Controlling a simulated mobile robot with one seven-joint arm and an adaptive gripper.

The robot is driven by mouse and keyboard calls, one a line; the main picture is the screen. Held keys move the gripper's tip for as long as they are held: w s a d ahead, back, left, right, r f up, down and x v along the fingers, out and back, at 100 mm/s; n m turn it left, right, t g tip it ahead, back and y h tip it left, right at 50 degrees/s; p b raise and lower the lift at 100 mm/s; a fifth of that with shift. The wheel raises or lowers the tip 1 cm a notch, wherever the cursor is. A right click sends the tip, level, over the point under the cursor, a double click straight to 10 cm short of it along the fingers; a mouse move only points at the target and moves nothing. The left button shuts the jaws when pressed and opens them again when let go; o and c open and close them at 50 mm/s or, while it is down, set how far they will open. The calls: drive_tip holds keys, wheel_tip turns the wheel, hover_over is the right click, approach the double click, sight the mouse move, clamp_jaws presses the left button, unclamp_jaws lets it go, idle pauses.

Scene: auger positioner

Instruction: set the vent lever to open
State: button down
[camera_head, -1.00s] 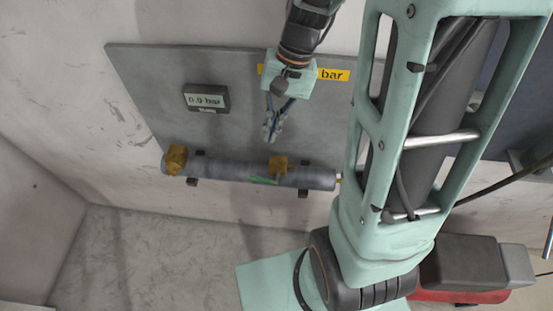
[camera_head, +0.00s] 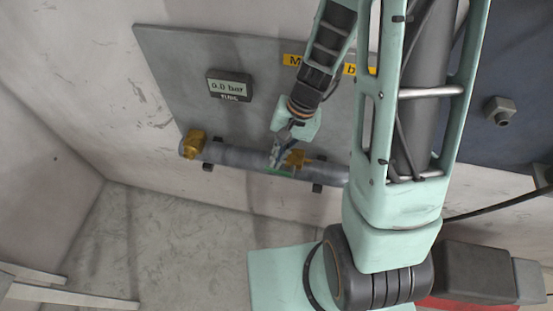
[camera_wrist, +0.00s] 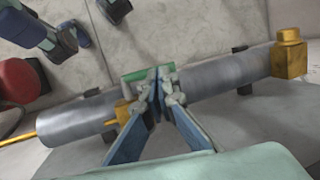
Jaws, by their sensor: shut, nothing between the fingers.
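A grey pipe (camera_head: 235,156) runs along the lower part of a grey wall panel, with a brass fitting (camera_head: 194,144) at its left end and a brass block (camera_head: 298,158) right of its middle. A small green piece (camera_head: 279,172), probably the vent lever, shows at the pipe beside the brass block. My gripper (camera_head: 275,160) is shut and empty, with its fingertips at the pipe just left of the block. In the wrist view the fingertips (camera_wrist: 162,72) are next to the green piece (camera_wrist: 135,75) and partly hide it. I cannot tell whether they touch it.
A pressure display (camera_head: 230,87) on the panel reads about 0.0 bar. A yellow label (camera_head: 360,70) is partly behind my arm. Dark brackets (camera_head: 318,188) hold the pipe. The floor (camera_head: 170,240) below is clear.

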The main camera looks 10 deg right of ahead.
drive_tip(key=shift+a+f, duration=0.15)
drive_tip(key=shift+f, duration=0.2)
drive_tip(key=shift+w+a+f+b, duration=0.15)
drive_tip(key=shift+a+f+b, duration=0.5)
drive_tip(key=shift+b, duration=0.5)
drive_tip(key=shift+d+r, duration=0.1)
drive_tip(key=w+a+r+p+v, duration=0.1)
drive_tip(key=a+p+v, duration=0.2)
drive_tip(key=v, duration=1.2)
drive_tip(key=shift+p, duration=0.6)
